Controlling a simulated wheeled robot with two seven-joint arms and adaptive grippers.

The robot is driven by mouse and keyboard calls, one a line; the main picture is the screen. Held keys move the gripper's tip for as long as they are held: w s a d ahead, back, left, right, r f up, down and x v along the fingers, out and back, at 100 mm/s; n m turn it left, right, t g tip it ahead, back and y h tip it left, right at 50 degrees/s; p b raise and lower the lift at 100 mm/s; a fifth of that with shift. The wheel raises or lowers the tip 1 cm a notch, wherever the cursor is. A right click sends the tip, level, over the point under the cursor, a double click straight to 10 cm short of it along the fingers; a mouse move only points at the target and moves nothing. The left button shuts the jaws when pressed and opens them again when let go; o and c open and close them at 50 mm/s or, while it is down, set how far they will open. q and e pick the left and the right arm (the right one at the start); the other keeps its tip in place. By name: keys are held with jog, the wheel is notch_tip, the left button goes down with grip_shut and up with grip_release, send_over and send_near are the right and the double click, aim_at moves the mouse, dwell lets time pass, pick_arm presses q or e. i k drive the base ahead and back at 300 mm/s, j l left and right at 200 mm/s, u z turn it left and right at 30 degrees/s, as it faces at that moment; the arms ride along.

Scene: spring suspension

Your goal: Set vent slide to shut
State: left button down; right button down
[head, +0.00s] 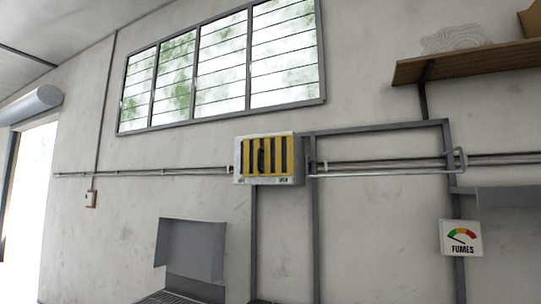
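The vent (300,160) is a pale box on the wall near the middle of the head view. Its front is a yellow plate (247,158) with several dark upright slots. A dark upright piece that looks like the slide's handle (261,155) stands a little left of the plate's middle. Small labels sit along the lower edge, one at the left and one at the right, too small to read surely. The dark slots look uncovered, but I cannot tell the slide's exact setting. Neither of my grippers is in view.
Pipes (385,173) run along the wall on both sides of the vent. A grey frame (380,128) stands at its right. A grey panel (190,250) stands at lower left. A shelf (465,63) is at upper right.

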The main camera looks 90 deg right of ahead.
aim_at(290, 147)
jog(key=z, duration=2.75)
